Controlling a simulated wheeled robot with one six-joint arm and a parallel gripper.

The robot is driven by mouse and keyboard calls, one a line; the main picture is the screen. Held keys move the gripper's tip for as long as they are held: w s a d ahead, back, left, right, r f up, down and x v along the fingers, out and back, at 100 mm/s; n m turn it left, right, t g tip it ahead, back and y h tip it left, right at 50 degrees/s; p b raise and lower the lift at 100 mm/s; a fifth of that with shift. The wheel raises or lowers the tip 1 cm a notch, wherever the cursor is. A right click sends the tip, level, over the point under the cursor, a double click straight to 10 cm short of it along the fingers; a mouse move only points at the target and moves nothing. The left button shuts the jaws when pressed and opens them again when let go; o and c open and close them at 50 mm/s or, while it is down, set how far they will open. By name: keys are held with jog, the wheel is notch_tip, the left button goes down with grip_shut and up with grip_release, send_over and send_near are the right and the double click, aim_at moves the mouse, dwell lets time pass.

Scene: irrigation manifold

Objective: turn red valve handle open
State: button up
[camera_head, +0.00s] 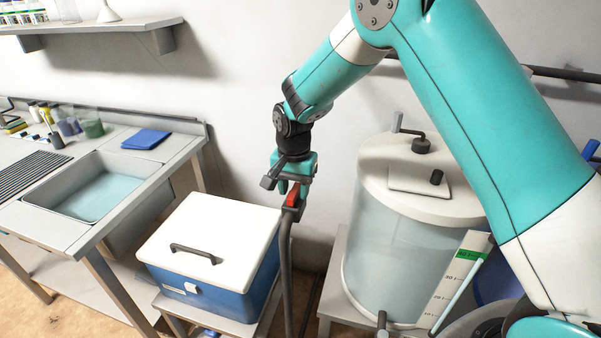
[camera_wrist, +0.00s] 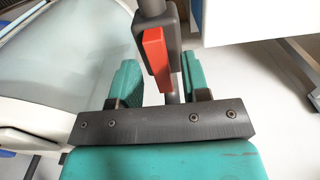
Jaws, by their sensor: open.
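The red valve handle (camera_head: 293,198) sits at the top of a dark upright pipe (camera_head: 287,270) between the cooler and the tank. In the wrist view the red handle (camera_wrist: 154,62) is a narrow bar lying along the grey pipe. My gripper (camera_head: 291,188) is over the handle, pointing down. In the wrist view my gripper (camera_wrist: 160,82) is open, with one teal finger on each side of the handle and pipe. Gaps show between the fingers and the handle. The handle's far side is hidden.
A blue cooler with a white lid (camera_head: 212,240) stands left of the pipe. A translucent tank (camera_head: 395,250) with a white lid stands to the right. A sink bench (camera_head: 60,225) is at the far left, and a shelf (camera_head: 90,27) hangs above it.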

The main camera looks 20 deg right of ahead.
aim_at(294, 191)
notch_tip(294, 191, up, 17)
jog(key=b, duration=0.2)
jog(key=shift+r, duration=0.15)
dwell(0.3)
jog(key=s+a+n+y, duration=0.1)
jog(key=s+n, duration=0.6)
jog(key=s, duration=0.8)
jog(key=s+a+f+n+y, duration=0.1)
jog(key=s+n, duration=0.6)
jog(key=s, duration=0.9)
jog(key=shift+a+f+n+y, duration=0.2)
jog(key=shift+a+n+y, duration=0.1)
jog(key=shift+a+y, duration=0.65)
jog(key=shift+d, duration=0.3)
